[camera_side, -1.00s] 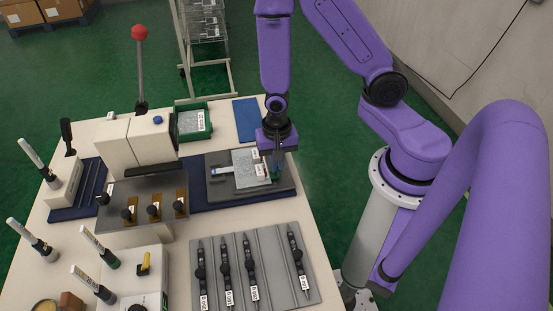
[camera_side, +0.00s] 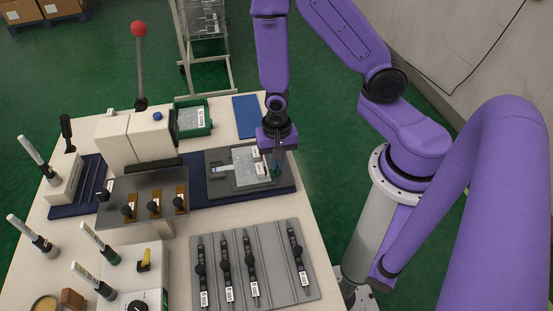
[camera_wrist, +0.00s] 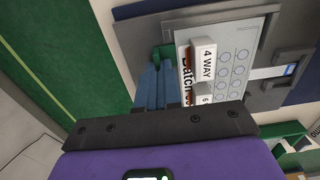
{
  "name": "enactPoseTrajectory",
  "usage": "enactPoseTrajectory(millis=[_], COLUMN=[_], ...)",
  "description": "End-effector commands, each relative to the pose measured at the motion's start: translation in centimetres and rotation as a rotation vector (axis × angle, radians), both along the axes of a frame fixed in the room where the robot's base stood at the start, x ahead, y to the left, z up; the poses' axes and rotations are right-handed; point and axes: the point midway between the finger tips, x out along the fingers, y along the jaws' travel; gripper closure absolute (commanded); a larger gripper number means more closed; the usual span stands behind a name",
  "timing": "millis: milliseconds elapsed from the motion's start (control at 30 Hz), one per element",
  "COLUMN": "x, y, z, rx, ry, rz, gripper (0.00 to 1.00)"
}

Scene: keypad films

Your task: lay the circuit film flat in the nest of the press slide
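The circuit film (camera_side: 245,164) is a pale sheet with printed rings and a narrow tail on its left. It lies over the grey press slide (camera_side: 214,187) and looks nearly flat in the nest; I cannot tell whether every edge is seated. In the wrist view the film (camera_wrist: 237,62) shows rings, red-edged lettering and a blue-marked tail. My gripper (camera_side: 275,171) is at the film's right edge, low over the slide. In the wrist view its blue fingers (camera_wrist: 165,62) are close together, with green tips at that edge, and seem shut on it. The contact is partly hidden.
White tags (camera_wrist: 203,55), one reading "4 WAY", stand close beside the fingers. The press (camera_side: 150,140) with its red-knobbed lever is left of the slide. A green bin (camera_side: 192,118) and a blue mat (camera_side: 246,117) are behind. A grey tool tray (camera_side: 272,255) is in front.

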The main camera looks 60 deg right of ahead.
Motion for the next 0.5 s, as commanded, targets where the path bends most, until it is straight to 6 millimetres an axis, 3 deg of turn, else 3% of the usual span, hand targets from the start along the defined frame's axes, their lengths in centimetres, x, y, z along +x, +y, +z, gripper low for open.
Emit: enactPoseTrajectory(millis=[167, 267, 500], x=[0.02, 0.01, 0.01], y=[0.01, 0.01, 0.01], z=[-0.02, -0.02, -0.01], rx=[0.000, 0.000, 0.000], ry=[0.000, 0.000, 0.000], rz=[0.000, 0.000, 0.000], gripper=[1.00, 0.66, 0.66])
